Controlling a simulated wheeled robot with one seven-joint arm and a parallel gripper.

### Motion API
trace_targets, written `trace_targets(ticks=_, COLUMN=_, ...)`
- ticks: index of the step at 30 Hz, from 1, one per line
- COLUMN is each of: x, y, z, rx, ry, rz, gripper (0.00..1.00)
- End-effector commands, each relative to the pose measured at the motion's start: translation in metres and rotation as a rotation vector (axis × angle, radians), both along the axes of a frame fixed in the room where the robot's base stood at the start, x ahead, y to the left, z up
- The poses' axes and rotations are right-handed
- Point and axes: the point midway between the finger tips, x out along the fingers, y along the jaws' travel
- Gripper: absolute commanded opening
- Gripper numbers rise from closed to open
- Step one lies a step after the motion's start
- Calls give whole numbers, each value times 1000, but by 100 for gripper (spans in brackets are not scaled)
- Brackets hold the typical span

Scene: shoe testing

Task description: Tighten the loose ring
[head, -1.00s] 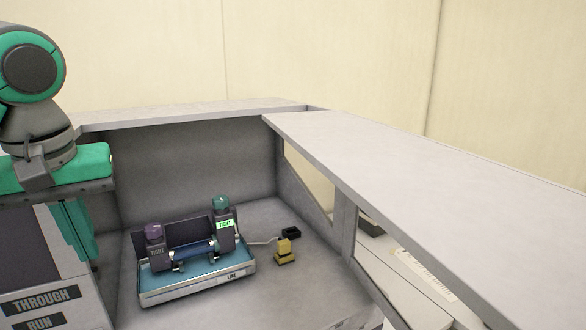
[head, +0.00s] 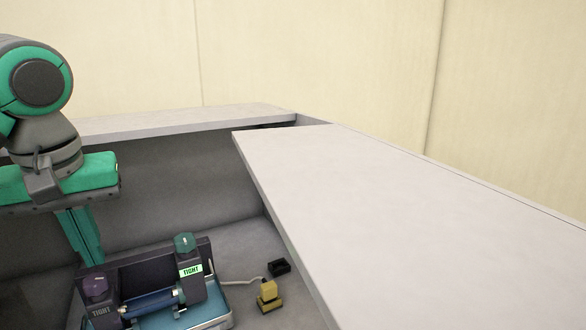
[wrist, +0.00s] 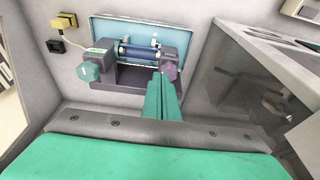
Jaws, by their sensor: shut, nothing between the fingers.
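A dark fixture stands on a light blue tray (head: 213,309), with a blue cylinder (head: 150,303) between its two posts. The left post carries a purple ring (head: 95,286) above an unlit TIGHT label. The right post carries a teal ring (head: 185,243) above a TIGHT label lit green (head: 190,271). In the wrist view the teal ring (wrist: 90,71) is at left and the purple ring (wrist: 170,70) at right. My gripper (head: 93,262) is shut and empty. Its fingertips (wrist: 164,76) overlap the purple ring's edge in the wrist view; I cannot tell whether they touch.
A yellow block (head: 268,297) and a black block (head: 279,267) sit right of the fixture, with a cable. Grey walls (head: 160,185) enclose the bay. A wide grey ledge (head: 400,220) runs along the right.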

Motion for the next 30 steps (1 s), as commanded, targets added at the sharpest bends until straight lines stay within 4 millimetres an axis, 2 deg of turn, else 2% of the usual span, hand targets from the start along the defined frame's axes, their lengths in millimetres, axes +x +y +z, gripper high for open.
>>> trace_targets(ticks=9, x=-1, y=2, z=-39, rx=-2, ry=2, rz=2, gripper=0)
trace_targets(ticks=13, x=-1, y=2, z=-49, rx=-1, ry=2, rz=1, gripper=0)
trace_targets(ticks=19, x=0, y=0, z=-57, rx=1, ry=1, rz=0, gripper=0)
trace_targets(ticks=30, x=0, y=0, z=-57, rx=1, ry=1, rz=0, gripper=0)
